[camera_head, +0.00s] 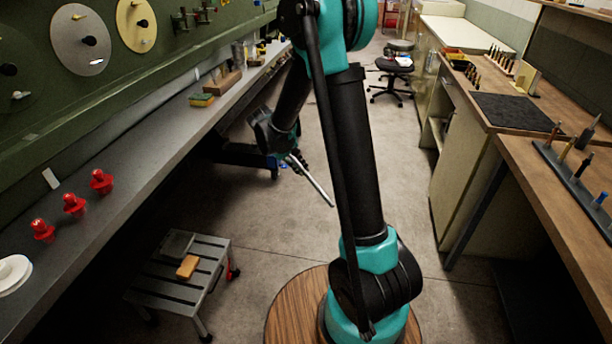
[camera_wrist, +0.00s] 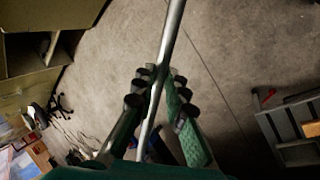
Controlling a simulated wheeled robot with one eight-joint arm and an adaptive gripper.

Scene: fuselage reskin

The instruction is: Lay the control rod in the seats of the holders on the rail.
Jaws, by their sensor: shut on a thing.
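The control rod is a thin, straight grey metal rod (camera_head: 318,186), held in the air above the floor and slanting down to the right in the head view. My gripper (camera_head: 292,158) is shut on it, well below the left bench top's level in the picture. In the wrist view the rod (camera_wrist: 172,35) runs between the green fingers of my gripper (camera_wrist: 160,82) and out past the top edge. Small green bracket-like fittings (camera_head: 193,17) sit on the green panel at the upper left; I cannot tell whether they are the holders on the rail.
A long grey ledge (camera_head: 150,148) runs along the left panel, with red fittings (camera_head: 74,205) on it. A step stool (camera_head: 180,275) stands below, also in the wrist view (camera_wrist: 285,125). A wooden workbench (camera_head: 545,185) lines the right.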

